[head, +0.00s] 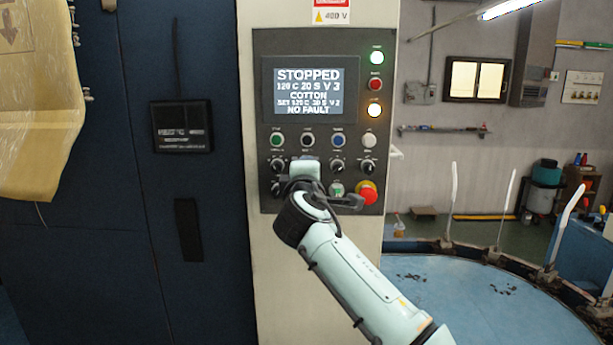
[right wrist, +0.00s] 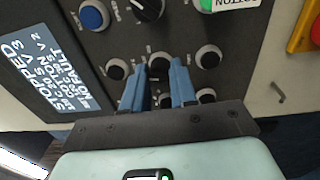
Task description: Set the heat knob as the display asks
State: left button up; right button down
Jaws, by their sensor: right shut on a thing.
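The control panel (head: 260,140) has a lit display (head: 309,90) reading "STOPPED", "COTTON" and "NO FAULT". Its second line looks like "120 C 20 S V 3"; the smaller "SET" line is hard to read. Several dark knobs sit below it; labels are too small to show which is the heat knob. In the right wrist view, my right gripper (right wrist: 161,84) has its two blue fingers on either side of a small dark knob (right wrist: 159,62) and is shut on it. In the head view, my right gripper (head: 304,178) covers part of the lower knobs. My left gripper is out of view.
A red emergency button (head: 367,193) sits close to the right of my gripper. Green (head: 278,141) and blue (head: 338,139) buttons and lit lamps sit above. A blue round table (head: 455,300) with upright white forms stands at right.

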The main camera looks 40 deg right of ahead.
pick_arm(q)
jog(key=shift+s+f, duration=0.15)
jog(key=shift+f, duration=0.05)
pick_arm(e)
jog(key=shift+f+m, duration=0.1)
jog(key=shift+m, duration=0.5)
jog(key=c, duration=0.9)
grip_release()
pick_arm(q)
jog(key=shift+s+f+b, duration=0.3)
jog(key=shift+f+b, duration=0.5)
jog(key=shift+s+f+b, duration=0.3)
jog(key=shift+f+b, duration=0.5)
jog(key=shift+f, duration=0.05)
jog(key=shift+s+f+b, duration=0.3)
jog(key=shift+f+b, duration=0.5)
pick_arm(e)
jog(key=shift+v, duration=6.6)
